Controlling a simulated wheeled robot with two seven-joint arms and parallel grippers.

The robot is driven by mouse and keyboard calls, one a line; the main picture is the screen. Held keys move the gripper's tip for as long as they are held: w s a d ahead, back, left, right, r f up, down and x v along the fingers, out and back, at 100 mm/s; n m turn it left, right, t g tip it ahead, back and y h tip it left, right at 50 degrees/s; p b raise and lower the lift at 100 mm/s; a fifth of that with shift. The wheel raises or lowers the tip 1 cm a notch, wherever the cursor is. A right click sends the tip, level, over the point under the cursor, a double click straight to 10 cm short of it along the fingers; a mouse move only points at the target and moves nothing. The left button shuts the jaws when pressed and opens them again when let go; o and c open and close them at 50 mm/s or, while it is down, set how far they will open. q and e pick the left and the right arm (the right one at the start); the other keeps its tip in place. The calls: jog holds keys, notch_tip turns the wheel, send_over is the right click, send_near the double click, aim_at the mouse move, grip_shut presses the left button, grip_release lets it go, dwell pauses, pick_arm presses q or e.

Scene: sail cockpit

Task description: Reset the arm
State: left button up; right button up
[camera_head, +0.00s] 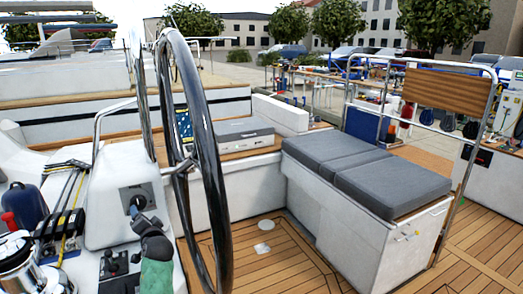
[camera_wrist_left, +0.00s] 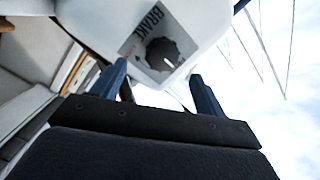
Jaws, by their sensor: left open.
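My left gripper (camera_head: 139,207) is at the face of the white console (camera_head: 119,174) at the lower left in the head view. In the left wrist view, its two blue fingers (camera_wrist_left: 160,78) are open and spread apart with nothing held between them. A dark round knob (camera_wrist_left: 163,54) on a grey plate marked BRAKE (camera_wrist_left: 150,25) shows just beyond the gap between the fingertips. I cannot tell whether a finger touches the console. In the head view the gripper mostly hides the knob. My right gripper is in neither view.
A large dark steering wheel (camera_head: 203,170) stands just right of the console. Ropes (camera_head: 64,205) and a metal winch (camera_head: 17,250) are at the left. A grey-cushioned bench (camera_head: 355,170) stands beyond the wheel. The wooden deck (camera_head: 270,262) is mostly clear.

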pick_arm(q)
jog(key=s+d+f+n+g+h, duration=0.25)
jog(key=s+d+f+h, duration=0.2)
jog(key=s+d, duration=0.5)
jog(key=s+d+f+n+g+h, duration=0.3)
jog(key=s+d+h, duration=0.35)
jog(key=d, duration=0.55)
jog(key=s+d+f+m+g, duration=0.1)
jog(key=s+f, duration=0.4)
jog(key=s, duration=0.5)
jog(key=s+d+f+m+g+h+p, duration=0.1)
jog(key=s+d+f+g, duration=0.1)
jog(key=s+d+f, duration=0.4)
jog(key=s+d+f+m+g+h+p, duration=0.1)
jog(key=s+d+f, duration=0.3)
jog(key=s, duration=1.2)
notch_tip(320, 180, down, 2)
jog(key=shift+d+m+g, duration=0.2)
jog(key=shift+m+g, duration=0.35)
jog(key=shift+g, duration=0.3)
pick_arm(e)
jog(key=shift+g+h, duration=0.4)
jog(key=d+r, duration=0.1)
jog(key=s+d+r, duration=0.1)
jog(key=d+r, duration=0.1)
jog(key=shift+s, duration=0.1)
